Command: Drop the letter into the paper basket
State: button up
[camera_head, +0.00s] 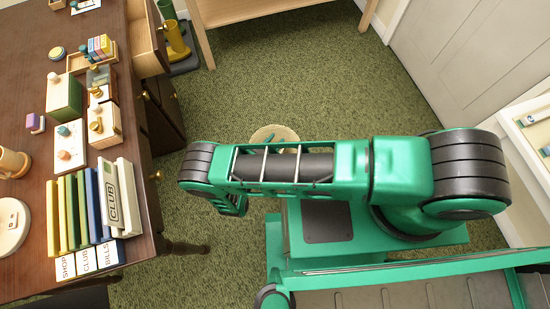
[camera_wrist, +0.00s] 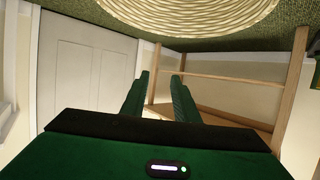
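A round, pale woven basket (camera_head: 275,136) stands on the green carpet, partly hidden behind my arm. The woven round form at the top of the wrist view (camera_wrist: 190,12) looks like this basket, close to my gripper. My gripper (camera_wrist: 160,76) shows two green fingers standing apart, with nothing visible between them. In the head view my arm hides most of the gripper. I cannot make out a letter in either view, and the basket's contents are not clear.
A dark wooden desk (camera_head: 30,130) at the left holds coloured binders (camera_head: 80,212), label cards (camera_head: 90,260) and small boxes (camera_head: 64,97). An open drawer (camera_head: 146,40) juts out. A wooden shelf frame (camera_head: 205,40), a grey door (camera_head: 480,50) and a white tray (camera_head: 530,125) border the open carpet.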

jog(key=v, duration=0.7)
dwell(0.3)
